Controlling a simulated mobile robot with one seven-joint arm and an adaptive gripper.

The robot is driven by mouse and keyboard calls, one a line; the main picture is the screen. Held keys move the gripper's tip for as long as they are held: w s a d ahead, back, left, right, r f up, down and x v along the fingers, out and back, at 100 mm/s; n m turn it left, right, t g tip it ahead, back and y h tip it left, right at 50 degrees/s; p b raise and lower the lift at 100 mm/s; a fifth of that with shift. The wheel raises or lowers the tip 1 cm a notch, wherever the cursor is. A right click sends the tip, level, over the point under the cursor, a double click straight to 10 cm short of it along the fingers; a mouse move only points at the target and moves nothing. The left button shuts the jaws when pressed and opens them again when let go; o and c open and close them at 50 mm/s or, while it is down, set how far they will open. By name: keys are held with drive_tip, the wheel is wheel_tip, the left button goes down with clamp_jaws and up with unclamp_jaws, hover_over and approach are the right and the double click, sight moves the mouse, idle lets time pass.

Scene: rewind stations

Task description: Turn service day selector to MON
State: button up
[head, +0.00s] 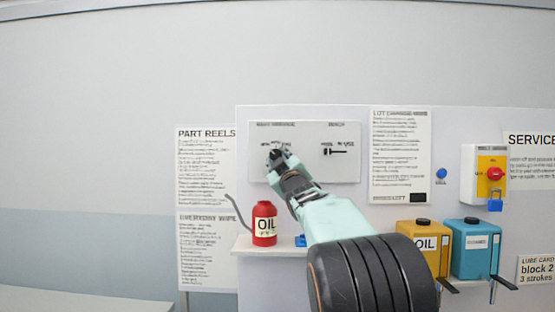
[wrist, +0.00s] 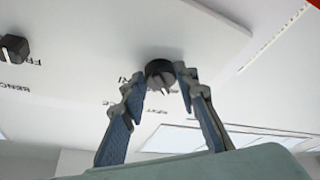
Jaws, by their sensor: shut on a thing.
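The service day selector is a round black knob on the white panel (head: 345,165) on the wall. In the wrist view the knob (wrist: 160,72) sits between my fingertips, with a thin light mark on its face. Small day lettering lies beside it; part of it looks like FRI, the rest is too small or hidden. My gripper (head: 278,152) is shut on this knob at the panel's left half. In the head view my gripper covers most of the knob, and where it points cannot be read.
A second black selector (head: 336,151) under BENCH is on the panel's right; it also shows in the wrist view (wrist: 14,48). Below stand a red oil can (head: 264,224), a yellow oil container (head: 422,245) and a blue container (head: 475,248). A red rotary switch (head: 495,174) is at right.

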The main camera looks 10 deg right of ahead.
idle(0.4)
drive_tip(key=o, duration=1.1)
drive_tip(key=shift+o, duration=0.2)
drive_tip(key=shift+s, duration=0.1)
drive_tip(key=v, duration=1.1)
drive_tip(key=shift+s, duration=0.4)
drive_tip(key=shift+f, duration=0.15)
